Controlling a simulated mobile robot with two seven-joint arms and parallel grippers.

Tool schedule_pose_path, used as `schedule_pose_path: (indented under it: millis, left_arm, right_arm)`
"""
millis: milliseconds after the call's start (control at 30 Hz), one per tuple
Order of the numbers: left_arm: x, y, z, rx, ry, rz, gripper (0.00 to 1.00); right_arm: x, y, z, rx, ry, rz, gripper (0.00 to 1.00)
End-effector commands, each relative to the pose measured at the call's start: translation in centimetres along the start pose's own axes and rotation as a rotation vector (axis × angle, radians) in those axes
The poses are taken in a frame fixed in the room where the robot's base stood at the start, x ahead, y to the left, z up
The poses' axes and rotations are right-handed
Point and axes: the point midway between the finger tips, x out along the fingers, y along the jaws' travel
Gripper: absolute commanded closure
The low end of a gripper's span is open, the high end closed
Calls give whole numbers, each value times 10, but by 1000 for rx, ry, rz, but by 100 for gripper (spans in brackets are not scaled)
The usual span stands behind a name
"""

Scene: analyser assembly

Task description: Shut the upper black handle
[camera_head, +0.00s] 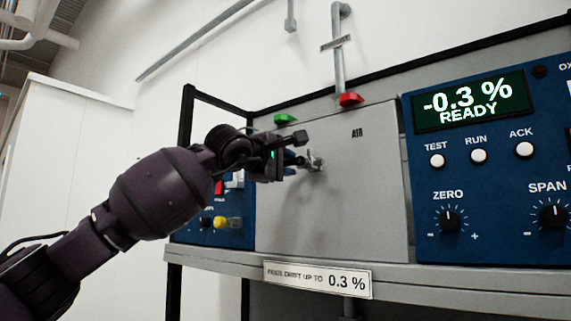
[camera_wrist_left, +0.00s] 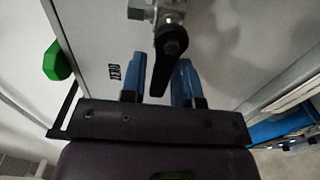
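The black handle (camera_wrist_left: 170,55) sits on a silver valve fitting (camera_wrist_left: 160,12) on the grey panel, seen in the left wrist view. In the head view the valve fitting (camera_head: 314,161) shows at the middle of the panel, but its handle is mostly hidden by my gripper. My left gripper (camera_head: 292,160) is at the valve. In the left wrist view its two blue fingers (camera_wrist_left: 160,82) stand apart on either side of the handle. The handle's tip lies between them, with a gap to the left finger; contact with the right finger I cannot tell. My right gripper is not in view.
A green handle (camera_head: 284,118) and a red handle (camera_head: 350,99) are at the panel's top edge. The blue analyser (camera_head: 490,190) with knobs and buttons stands to the right. A blue box (camera_head: 238,238) is behind my arm. A label (camera_head: 317,279) is on the shelf edge.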

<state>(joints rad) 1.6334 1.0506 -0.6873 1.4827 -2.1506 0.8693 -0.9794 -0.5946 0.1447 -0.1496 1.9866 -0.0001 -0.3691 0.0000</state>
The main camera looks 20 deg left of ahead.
Motion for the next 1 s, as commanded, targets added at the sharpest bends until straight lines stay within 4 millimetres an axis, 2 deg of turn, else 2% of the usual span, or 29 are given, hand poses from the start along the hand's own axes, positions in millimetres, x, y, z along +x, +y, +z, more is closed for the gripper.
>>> schedule_pose_path:
  millis: [33, 167, 200, 567, 1000]
  left_arm:
    - [0, 0, 0, 0, 0, 0, 79]
    - [0, 0, 0, 0, 0, 0, 99]
    - [0, 0, 0, 0, 0, 0, 100]
    - [1, -4, 0, -55, -1, -1, 100]
    - [2, -20, 3, -395, -2, -3, 100]
  right_arm:
    - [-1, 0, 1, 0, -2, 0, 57]
    - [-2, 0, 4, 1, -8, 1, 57]
    - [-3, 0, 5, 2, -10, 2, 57]
    - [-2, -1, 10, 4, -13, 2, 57]
    - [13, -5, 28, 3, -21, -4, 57]
